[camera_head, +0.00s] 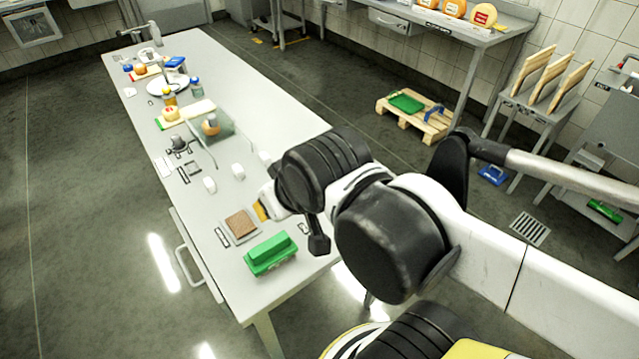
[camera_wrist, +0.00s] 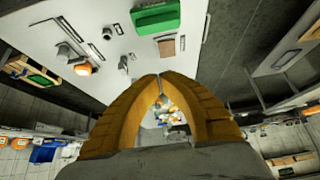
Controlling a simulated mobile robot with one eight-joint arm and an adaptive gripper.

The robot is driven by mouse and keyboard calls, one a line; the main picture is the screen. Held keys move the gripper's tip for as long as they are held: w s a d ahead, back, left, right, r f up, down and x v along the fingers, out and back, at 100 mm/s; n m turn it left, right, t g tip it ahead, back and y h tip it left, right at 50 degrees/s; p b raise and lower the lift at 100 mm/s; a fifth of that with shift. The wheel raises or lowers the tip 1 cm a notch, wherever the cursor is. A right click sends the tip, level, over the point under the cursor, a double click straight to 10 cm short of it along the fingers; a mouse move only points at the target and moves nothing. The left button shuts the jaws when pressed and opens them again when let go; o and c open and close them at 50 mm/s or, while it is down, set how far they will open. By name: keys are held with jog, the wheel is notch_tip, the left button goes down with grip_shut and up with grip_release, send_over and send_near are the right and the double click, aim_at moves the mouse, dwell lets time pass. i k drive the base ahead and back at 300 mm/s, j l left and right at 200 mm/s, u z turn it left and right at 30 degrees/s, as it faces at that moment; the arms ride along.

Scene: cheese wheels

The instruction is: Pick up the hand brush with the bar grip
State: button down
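The hand brush (camera_head: 270,254), a green block with a raised bar grip on top, lies near the close end of the white table. It shows at the top of the wrist view (camera_wrist: 156,17). My gripper's orange fingers show in the head view (camera_head: 262,209), mostly hidden by my arm, above the table and apart from the brush, near a brown pad. In the wrist view my gripper (camera_wrist: 159,77) has its two fingertips together, with nothing seen between them.
The brown pad in a tray (camera_head: 240,225) lies beside the brush. Small white blocks (camera_head: 210,185) and a clear upright panel (camera_head: 212,130) stand farther along the table (camera_head: 265,110). A wooden pallet (camera_head: 418,117) is on the floor to the right.

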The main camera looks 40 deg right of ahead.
aim_at(262, 258)
jog(key=l+u, duration=0.25)
jog(key=u, duration=0.15)
jog(key=k+l+u, duration=0.15)
jog(key=u, duration=0.2)
jog(key=k+l+u, duration=0.15)
jog(key=u, duration=0.25)
